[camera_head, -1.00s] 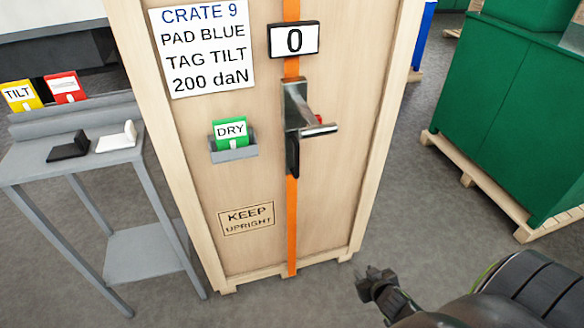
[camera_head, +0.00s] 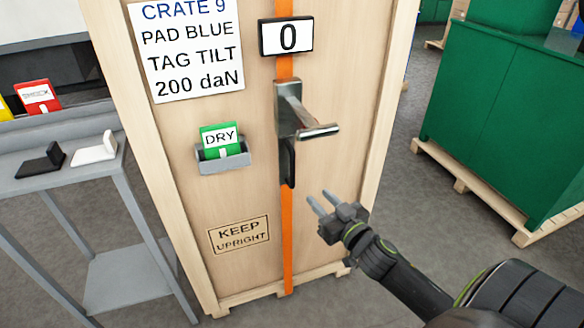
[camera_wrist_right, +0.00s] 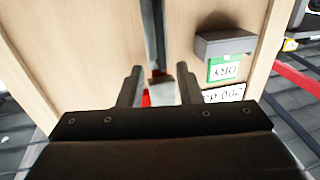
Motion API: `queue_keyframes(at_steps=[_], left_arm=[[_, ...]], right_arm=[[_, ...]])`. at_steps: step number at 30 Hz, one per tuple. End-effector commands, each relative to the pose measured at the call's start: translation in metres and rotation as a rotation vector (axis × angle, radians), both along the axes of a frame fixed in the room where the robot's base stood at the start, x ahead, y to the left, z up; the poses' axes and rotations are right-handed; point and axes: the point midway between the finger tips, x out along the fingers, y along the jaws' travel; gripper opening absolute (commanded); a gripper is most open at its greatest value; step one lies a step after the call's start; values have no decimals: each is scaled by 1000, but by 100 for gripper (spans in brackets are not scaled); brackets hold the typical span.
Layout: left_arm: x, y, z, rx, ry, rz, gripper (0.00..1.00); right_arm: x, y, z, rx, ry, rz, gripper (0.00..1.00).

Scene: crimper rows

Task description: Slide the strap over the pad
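The orange strap (camera_head: 287,230) runs straight down the front of the tall wooden crate (camera_head: 335,190). A metal tensioner with a handle (camera_head: 312,130) sits on it, with a dark piece (camera_head: 288,163) just below. A black L-shaped pad (camera_head: 40,162) and a white one (camera_head: 95,150) lie on a grey stand at the left. My right gripper (camera_head: 320,199) is open and empty, right of the strap and below the handle. In the right wrist view its fingers (camera_wrist_right: 158,88) are apart, with a grey metal part (camera_wrist_right: 161,84) seen between them. My left gripper is out of view.
The crate carries a display reading 0 (camera_head: 287,37), a sheet (camera_head: 187,45) reading PAD BLUE and TAG TILT, and a holder (camera_head: 222,160) with a green DRY tag. A green crate (camera_head: 490,110) stands right.

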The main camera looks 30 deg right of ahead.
Motion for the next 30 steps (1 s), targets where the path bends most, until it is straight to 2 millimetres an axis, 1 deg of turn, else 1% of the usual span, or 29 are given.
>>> queue_keyframes(at_steps=[1,3,12,18,24,30], left_arm=[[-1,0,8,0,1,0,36],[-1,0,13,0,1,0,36],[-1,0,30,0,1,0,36],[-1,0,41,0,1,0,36],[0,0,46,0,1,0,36],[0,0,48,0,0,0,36]], right_arm=[[11,0,4,3,-2,-1,32],[25,-1,5,4,-2,-1,32],[77,-3,3,2,0,0,32],[108,-4,3,1,1,0,32],[129,-5,1,0,1,0,32],[138,-5,0,-1,2,1,32]])
